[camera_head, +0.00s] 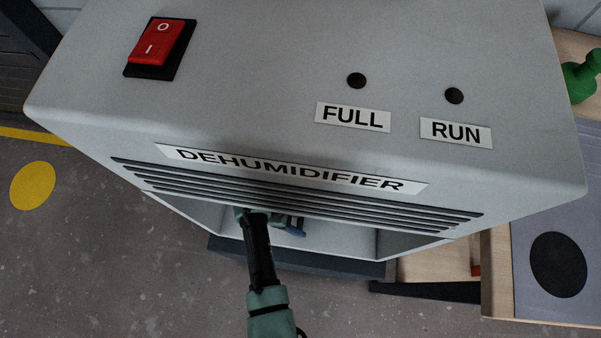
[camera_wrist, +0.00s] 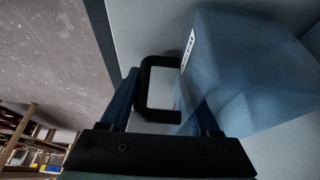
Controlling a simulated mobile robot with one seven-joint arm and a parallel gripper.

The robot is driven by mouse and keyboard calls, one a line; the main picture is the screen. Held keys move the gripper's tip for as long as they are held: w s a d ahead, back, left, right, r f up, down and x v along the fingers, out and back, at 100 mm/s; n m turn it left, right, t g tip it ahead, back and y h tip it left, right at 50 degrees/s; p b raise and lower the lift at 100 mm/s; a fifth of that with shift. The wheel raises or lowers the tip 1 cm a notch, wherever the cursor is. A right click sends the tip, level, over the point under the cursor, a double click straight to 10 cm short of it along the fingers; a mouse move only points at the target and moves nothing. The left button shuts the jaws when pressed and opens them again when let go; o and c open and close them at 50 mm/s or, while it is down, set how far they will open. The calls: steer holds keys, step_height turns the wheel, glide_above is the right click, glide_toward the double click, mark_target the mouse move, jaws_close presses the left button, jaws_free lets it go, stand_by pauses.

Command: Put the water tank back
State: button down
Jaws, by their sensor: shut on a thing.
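The water tank (camera_wrist: 232,65) is a translucent blue box with a white label and a black handle (camera_wrist: 147,85). In the wrist view the handle lies between the blue fingers of my gripper (camera_wrist: 163,92), which is shut on it. The grey dehumidifier (camera_head: 300,45) fills the head view, with an open bay (camera_head: 335,238) low in its front. My gripper (camera_head: 275,220) reaches into this bay under the grille. The tank is hidden in the head view, so I cannot tell how deep it sits.
The dehumidifier's top has a red rocker switch (camera_head: 160,43) and dark FULL (camera_head: 356,80) and RUN (camera_head: 454,95) lamps. A wooden table (camera_head: 495,280) with a grey mat (camera_head: 570,215) and a green object (camera_head: 582,78) stands at right. The floor (camera_head: 110,240) at left is clear.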

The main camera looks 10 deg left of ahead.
steer(key=shift+c, duration=0.6)
jaws_free()
steer(key=p+v, duration=0.2)
steer(key=v, duration=0.5)
steer(key=shift+r+p, duration=0.3)
steer(key=shift+p, duration=0.05)
steer(key=shift+a, duration=0.1)
